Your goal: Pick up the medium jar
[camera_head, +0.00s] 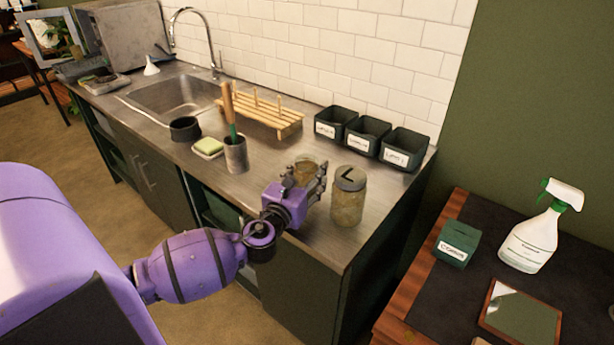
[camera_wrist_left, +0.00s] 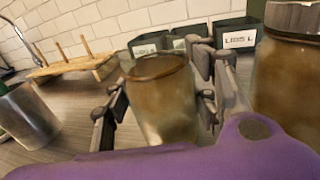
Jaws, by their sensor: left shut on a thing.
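The medium jar (camera_head: 306,167) is a glass jar with brownish, cloudy walls and no lid showing. It stands upright on the steel counter, partly hidden by my left gripper in the head view. My left gripper (camera_head: 305,185) is shut on it, with fingers on both sides. In the left wrist view the jar (camera_wrist_left: 160,98) sits between the fingers of the gripper (camera_wrist_left: 160,110). I cannot tell whether its base touches the counter. A larger lidded jar marked L (camera_head: 347,198) stands just to the right. My right gripper is not in view.
Dark labelled bins (camera_head: 366,136) stand along the wall behind. A metal cup with tools (camera_head: 235,155), a sponge on a dish (camera_head: 208,147), a black bowl (camera_head: 185,129) and a wooden rack (camera_head: 262,118) are to the left. A spray bottle (camera_head: 533,240) stands on the right table.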

